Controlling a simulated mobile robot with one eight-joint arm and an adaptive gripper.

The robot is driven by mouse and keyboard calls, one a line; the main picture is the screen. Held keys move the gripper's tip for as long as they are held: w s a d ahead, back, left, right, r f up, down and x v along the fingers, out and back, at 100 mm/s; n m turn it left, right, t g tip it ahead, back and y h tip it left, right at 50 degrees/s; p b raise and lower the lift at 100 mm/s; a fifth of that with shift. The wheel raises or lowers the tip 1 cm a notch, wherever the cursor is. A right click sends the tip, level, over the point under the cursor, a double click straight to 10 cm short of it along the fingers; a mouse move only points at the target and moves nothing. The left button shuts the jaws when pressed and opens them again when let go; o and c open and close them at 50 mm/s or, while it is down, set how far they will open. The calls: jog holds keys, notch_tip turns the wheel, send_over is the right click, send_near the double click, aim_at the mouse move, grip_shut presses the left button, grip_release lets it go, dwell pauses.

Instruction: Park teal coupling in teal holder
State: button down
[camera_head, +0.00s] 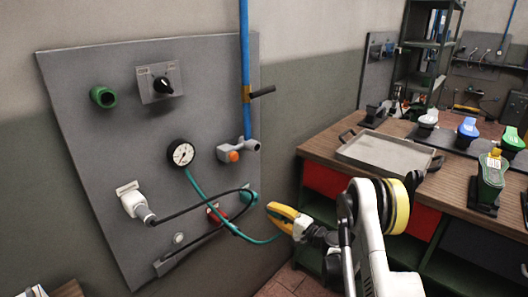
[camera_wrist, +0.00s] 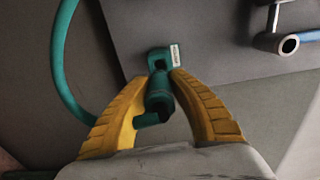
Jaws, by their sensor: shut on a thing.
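The teal coupling (camera_wrist: 160,95) is between the yellow fingers of my gripper (camera_wrist: 164,88) in the wrist view, and the gripper is shut on it. A teal holder (camera_wrist: 160,59) with a small white label is on the grey panel just beyond the coupling's far end. Whether the two touch cannot be told in the wrist view. In the head view the holder (camera_head: 250,192) is at the panel's right edge, and my gripper (camera_head: 270,209) is a little to its lower right. The coupling is hidden there. A teal hose (camera_head: 201,190) hangs from the gauge toward my gripper.
The grey panel (camera_head: 95,170) carries a pressure gauge (camera_head: 182,153), a switch (camera_head: 161,84), a green socket (camera_head: 103,96), a white plug (camera_head: 133,202) with a black cable, and a red fitting (camera_head: 217,213). A blue pipe (camera_head: 245,60) runs above. A workbench (camera_head: 318,146) stands right.

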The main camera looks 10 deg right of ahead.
aim_at(266, 207)
jog(key=shift+x, duration=1.9)
jog(key=shift+x, duration=1.45)
jog(key=c, duration=1.2)
grip_release()
jog(key=shift+s, duration=0.1)
